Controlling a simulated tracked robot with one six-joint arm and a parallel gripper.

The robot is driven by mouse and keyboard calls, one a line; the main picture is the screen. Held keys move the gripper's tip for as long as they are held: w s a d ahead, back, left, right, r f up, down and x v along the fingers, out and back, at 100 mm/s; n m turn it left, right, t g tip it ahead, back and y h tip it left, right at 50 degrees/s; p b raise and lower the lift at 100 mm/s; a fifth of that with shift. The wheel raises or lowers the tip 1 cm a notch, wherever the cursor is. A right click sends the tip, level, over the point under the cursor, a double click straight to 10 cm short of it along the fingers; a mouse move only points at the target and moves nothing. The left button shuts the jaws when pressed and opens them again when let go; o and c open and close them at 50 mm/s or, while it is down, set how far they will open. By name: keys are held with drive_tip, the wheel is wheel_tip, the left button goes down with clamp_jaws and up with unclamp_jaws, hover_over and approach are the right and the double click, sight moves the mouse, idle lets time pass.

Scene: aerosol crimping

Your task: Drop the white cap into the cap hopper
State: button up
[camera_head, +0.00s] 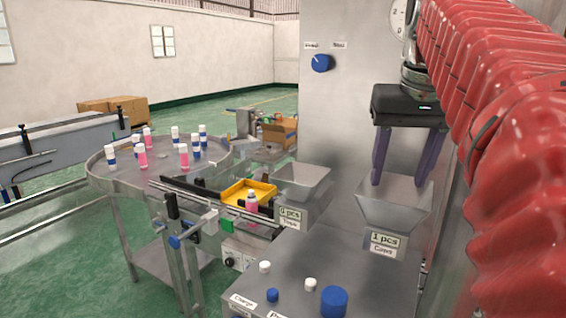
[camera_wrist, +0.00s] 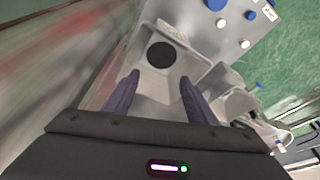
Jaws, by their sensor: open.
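No cap shows between the fingers. In the wrist view my gripper (camera_wrist: 160,80) is over the same hopper (camera_wrist: 150,82), which has a dark round spot (camera_wrist: 161,55) at its bottom; no white cap can be seen in it. Two white caps, one (camera_head: 264,267) and another (camera_head: 310,284), stand on the grey machine top, apart from my gripper. They also show in the wrist view as one cap (camera_wrist: 222,23) and another (camera_wrist: 245,44).
A second hopper (camera_head: 302,185), labelled "0 pcs", stands left of the cap hopper. A blue cap (camera_head: 272,295) and a larger blue knob (camera_head: 334,302) are on the machine top. A yellow tray (camera_head: 238,187) and a round table (camera_head: 115,176) with several bottles stand further left.

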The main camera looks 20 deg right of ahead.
drive_tip(key=shift+r, duration=0.1)
drive_tip(key=v, duration=0.8)
drive_tip(key=shift+r, duration=0.25)
idle(1.5)
